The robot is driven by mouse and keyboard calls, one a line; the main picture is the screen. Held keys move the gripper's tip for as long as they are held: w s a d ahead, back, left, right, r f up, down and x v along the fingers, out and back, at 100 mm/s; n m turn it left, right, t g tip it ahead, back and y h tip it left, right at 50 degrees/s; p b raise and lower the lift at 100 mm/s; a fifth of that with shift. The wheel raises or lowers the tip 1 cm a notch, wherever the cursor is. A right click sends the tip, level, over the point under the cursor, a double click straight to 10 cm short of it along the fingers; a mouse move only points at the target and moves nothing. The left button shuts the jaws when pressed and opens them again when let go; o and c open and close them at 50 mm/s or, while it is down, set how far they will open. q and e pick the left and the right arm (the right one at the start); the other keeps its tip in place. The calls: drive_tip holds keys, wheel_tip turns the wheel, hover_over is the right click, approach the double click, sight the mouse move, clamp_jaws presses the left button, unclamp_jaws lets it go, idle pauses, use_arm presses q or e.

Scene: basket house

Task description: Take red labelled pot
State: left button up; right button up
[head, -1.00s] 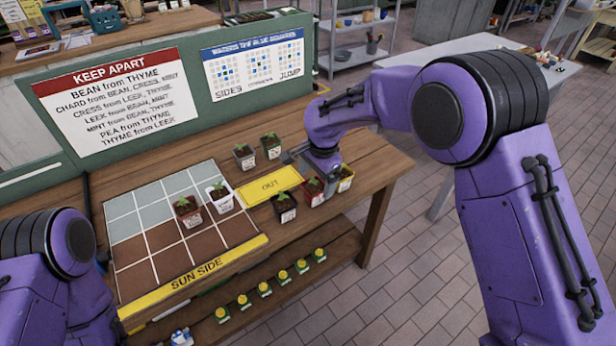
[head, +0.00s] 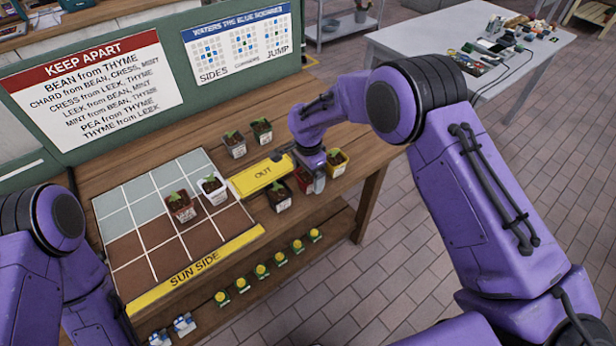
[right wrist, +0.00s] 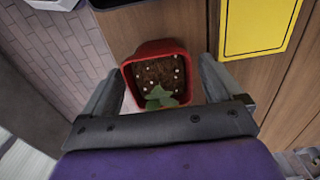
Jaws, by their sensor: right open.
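A red pot (head: 303,182) with soil and a green sprout stands on the wooden table, right of the yellow OUT plate, partly hidden by my right gripper (head: 309,183). In the right wrist view this red pot (right wrist: 157,73) sits between the two open fingers of my right gripper (right wrist: 161,82), with a gap on each side. A second red pot (head: 181,208) with a white label stands on the grid beside a white pot (head: 213,189). My left gripper is out of view; only my left arm shows.
Several small yellow-topped items (head: 262,271) line the lower shelf. The table's right end is clear.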

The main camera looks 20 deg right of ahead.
drive_tip(key=c, duration=1.4)
drive_tip(key=shift+o, duration=0.2)
drive_tip(key=shift+r, duration=0.15)
